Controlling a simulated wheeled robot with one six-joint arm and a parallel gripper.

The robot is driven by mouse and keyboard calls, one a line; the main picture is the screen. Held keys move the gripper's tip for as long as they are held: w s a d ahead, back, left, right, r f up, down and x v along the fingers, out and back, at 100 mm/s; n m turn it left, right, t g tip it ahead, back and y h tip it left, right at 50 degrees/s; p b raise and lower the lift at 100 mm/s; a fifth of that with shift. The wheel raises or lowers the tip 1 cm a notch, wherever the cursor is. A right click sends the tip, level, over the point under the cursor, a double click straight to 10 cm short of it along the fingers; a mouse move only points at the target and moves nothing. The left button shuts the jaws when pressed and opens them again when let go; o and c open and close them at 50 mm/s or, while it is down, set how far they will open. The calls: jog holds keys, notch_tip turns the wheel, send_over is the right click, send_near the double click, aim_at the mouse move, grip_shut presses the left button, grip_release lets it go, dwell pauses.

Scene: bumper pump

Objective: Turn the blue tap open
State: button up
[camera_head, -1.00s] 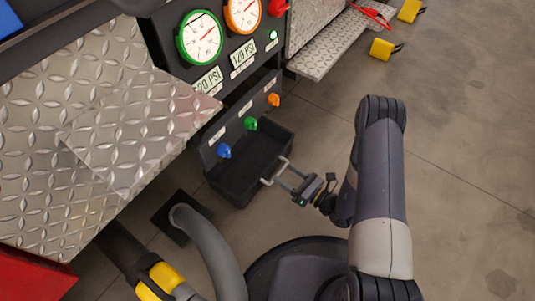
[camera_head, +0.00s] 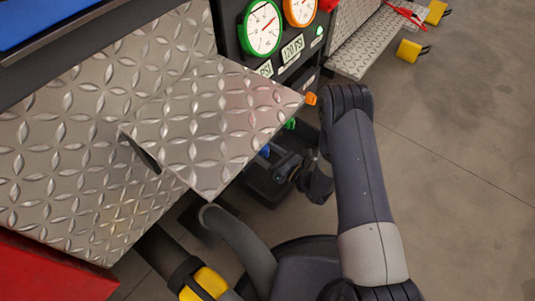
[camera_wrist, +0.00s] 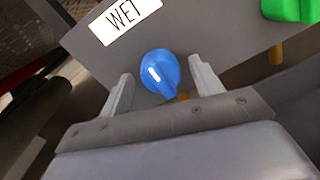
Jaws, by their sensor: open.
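The blue tap (camera_wrist: 158,72) is a round knob with a white mark, on a grey panel under a label reading WET, in the wrist view. My gripper (camera_wrist: 162,88) is open, with one finger on each side of the tap; I cannot tell whether either touches it. In the head view only a bit of the blue tap (camera_head: 265,150) shows below the metal step, and my gripper's fingers are hidden there. The green tap (camera_wrist: 290,8) is at the upper right in the wrist view.
A diamond-plate step (camera_head: 205,130) juts out over the taps. The orange tap (camera_head: 311,98) is near my arm. Open floor lies to the right.

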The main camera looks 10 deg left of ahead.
jog(key=shift+c, duration=0.5)
jog(key=c, duration=0.9)
jog(key=shift+o, duration=0.2)
jog(key=shift+m, duration=0.3)
jog(key=m, duration=0.3)
jog(key=shift+m, duration=0.3)
jog(key=m+p, duration=0.1)
jog(key=m, duration=0.3)
jog(key=shift+r, duration=0.1)
jog(key=m, duration=0.4)
jog(key=shift+w+d+m+g, duration=0.1)
jog(key=shift+m+g, duration=0.3)
jog(key=shift+m+p, duration=0.45)
jog(key=shift+m, duration=1.65)
jog(key=shift+g, duration=0.3)
